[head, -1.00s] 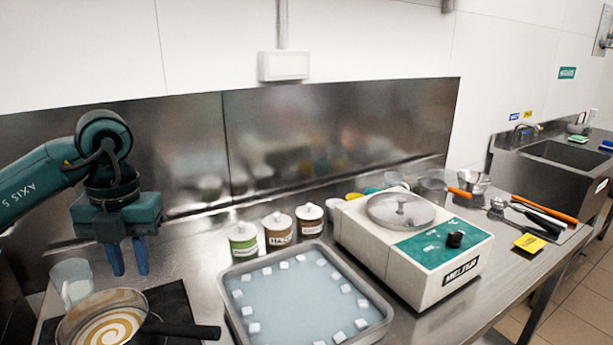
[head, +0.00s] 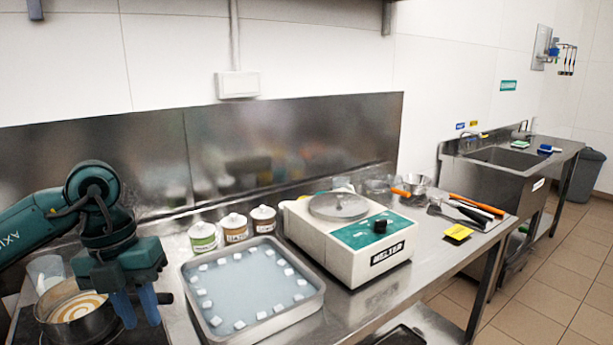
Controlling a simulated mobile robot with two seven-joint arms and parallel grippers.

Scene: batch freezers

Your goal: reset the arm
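My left arm, dark teal, comes in from the left in the head view. Its gripper (head: 137,308) points down with its two blue fingers apart and nothing seen between them. The fingers show in front of the right side of a pan (head: 72,312) with an orange-and-white swirl in it, and hide part of its handle. I cannot tell whether they touch it. My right gripper is not in view.
Right of the gripper is a metal tray (head: 318,296) with several white cubes. Three lidded jars (head: 235,229) stand behind it. A white melter (head: 312,238) stands to the right, then utensils (head: 468,211) and a sink (head: 500,157). A clear cup (head: 45,270) is behind the pan.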

